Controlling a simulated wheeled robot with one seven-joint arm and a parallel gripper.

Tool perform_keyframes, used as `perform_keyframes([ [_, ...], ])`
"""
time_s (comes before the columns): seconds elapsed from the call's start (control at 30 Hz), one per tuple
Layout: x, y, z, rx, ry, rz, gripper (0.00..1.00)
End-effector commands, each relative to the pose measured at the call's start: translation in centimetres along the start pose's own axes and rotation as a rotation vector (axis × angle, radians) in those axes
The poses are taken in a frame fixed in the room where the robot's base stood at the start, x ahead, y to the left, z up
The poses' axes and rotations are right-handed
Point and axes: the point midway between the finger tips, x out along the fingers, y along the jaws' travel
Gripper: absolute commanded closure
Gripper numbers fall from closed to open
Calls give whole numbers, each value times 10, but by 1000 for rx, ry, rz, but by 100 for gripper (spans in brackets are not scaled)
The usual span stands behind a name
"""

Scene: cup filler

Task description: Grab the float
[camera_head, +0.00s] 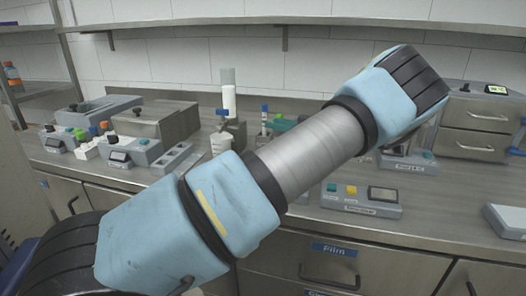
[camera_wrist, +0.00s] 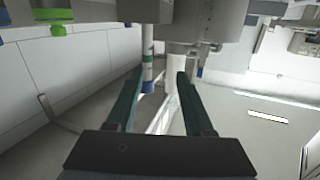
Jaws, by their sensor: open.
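My gripper (camera_wrist: 160,75) shows in the wrist view with its two dark green fingers apart and nothing held between them. A slim upright rod with a green band and a blue end (camera_wrist: 148,72) lies by the left finger; I cannot tell for sure whether it is the float, or whether it touches the finger. A white cylinder (camera_wrist: 173,72) appears near the right finger. In the head view, my arm crosses the picture and my gripper is not visible. A small blue-topped item (camera_head: 264,112) stands behind my arm near the back of the counter.
A white cylinder with a blue collar (camera_head: 228,92) stands above a white cup (camera_head: 221,143). Grey devices (camera_head: 143,150) crowd the counter's left. A device with coloured buttons (camera_head: 361,201) sits at the front, and a drawer unit (camera_head: 476,125) at right. Bare counter (camera_head: 440,190) shows at right.

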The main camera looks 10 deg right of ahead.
Motion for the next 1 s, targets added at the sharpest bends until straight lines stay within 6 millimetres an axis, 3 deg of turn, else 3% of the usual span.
perform_keyframes([
  [0.07, -8, 7, 19, -19, 22, 19, 48],
  [0.27, -13, 15, 27, -46, 50, 39, 48],
  [0.53, 25, 16, 21, -48, 51, 38, 48],
  [0.8, 46, 16, 21, -47, 50, 40, 48],
  [1.0, 75, 15, 16, -45, 50, 38, 48],
])
